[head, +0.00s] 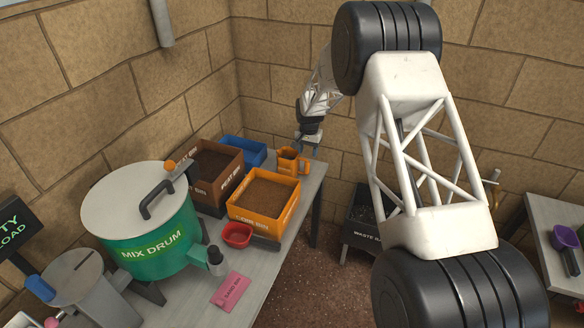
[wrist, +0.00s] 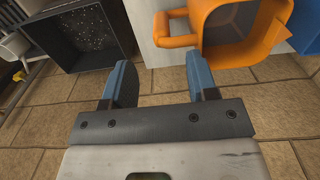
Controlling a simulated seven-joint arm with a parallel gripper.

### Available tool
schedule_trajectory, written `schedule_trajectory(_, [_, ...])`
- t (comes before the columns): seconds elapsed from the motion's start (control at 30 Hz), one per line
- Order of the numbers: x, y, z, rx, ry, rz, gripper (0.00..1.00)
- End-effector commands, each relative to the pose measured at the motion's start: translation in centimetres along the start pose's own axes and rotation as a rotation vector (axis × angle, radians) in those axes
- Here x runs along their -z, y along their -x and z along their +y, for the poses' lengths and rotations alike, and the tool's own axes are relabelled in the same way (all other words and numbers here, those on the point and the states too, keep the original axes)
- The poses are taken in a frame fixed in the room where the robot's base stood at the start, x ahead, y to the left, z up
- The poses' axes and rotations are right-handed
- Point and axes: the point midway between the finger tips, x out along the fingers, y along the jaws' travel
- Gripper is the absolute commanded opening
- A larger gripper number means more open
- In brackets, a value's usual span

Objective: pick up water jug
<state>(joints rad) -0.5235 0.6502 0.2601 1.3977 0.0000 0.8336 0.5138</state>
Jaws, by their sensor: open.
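The water jug is an orange open-topped jug (head: 288,160) at the far end of the table, beside the blue bin and the orange bin. It shows large in the wrist view (wrist: 228,55), with its orange handle (wrist: 163,30) on the left side. My gripper (head: 310,140) is just right of the jug in the head view. In the wrist view my gripper (wrist: 162,75) has its two blue fingers apart with nothing between them. The handle lies just ahead of the gap, nearer the right finger. Whether a finger touches the jug I cannot tell.
A blue bin (head: 241,143), a brown peat bin (head: 232,166) and an orange bin (head: 292,203) stand near the jug. The green mix drum (head: 150,246) and a red scoop (head: 237,234) are nearer. A black waste bin (head: 357,238) stands beyond the table edge.

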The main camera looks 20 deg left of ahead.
Motion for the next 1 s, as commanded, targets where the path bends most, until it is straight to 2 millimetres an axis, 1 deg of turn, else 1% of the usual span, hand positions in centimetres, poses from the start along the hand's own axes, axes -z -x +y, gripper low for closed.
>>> schedule_trajectory(0.4, [0.0,-2.5,0.0,0.0,0.0,0.0,0.53])
schedule_trajectory(0.8, [0.0,-2.7,0.0,0.0,0.0,0.0,0.53])
schedule_trajectory(0.87, [0.0,-3.0,0.0,0.0,0.0,-0.001,0.53])
schedule_trajectory(1.0, [0.0,-4.1,-0.1,-0.001,0.0,-0.002,0.53])
